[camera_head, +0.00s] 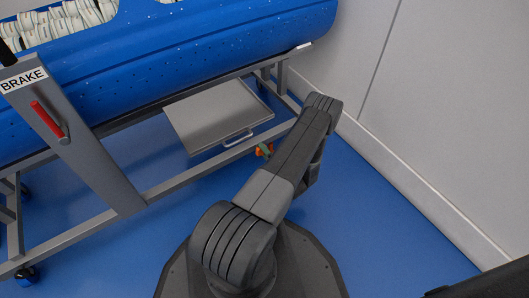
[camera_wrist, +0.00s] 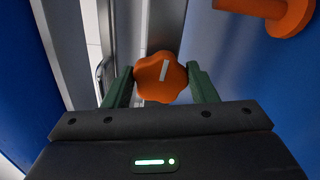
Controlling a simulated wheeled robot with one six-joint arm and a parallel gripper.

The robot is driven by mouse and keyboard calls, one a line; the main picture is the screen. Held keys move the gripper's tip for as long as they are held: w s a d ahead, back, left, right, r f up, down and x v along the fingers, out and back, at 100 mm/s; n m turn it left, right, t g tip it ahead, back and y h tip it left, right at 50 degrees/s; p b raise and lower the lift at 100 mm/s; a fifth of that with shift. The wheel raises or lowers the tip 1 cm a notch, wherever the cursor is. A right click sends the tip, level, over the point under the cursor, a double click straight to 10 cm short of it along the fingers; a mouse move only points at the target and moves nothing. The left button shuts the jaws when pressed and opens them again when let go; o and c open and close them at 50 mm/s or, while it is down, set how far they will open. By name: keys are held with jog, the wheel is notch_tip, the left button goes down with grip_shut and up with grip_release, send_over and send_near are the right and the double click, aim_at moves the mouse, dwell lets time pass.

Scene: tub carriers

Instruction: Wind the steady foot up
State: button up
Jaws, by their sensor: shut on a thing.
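In the wrist view, a lobed orange knob (camera_wrist: 160,77) with a white line on its face sits against a grey metal post. The line stands nearly upright, tilted slightly right. My gripper (camera_wrist: 163,86) has one green finger on each side of the knob and is shut on it. An orange round piece with a flange (camera_wrist: 285,14) shows at the top right of the wrist view; I cannot tell whether it is the steady foot. In the head view, a small orange part (camera_head: 264,150) shows at the carrier's lower rail, mostly hidden by my arm.
A blue perforated tub (camera_head: 200,50) lies on a grey frame (camera_head: 190,182) with castors. A grey tray (camera_head: 215,112) with a handle sits under it. A post labelled BRAKE carries a red lever (camera_head: 47,119). A pale wall (camera_head: 430,110) stands right; blue floor (camera_head: 385,220) is clear between.

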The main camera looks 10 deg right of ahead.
jog(key=shift+f+m, duration=0.1)
jog(key=shift+m, duration=1.5)
jog(key=o, duration=1)
jog(key=p+v, duration=0.3)
jog(key=v, duration=1.1)
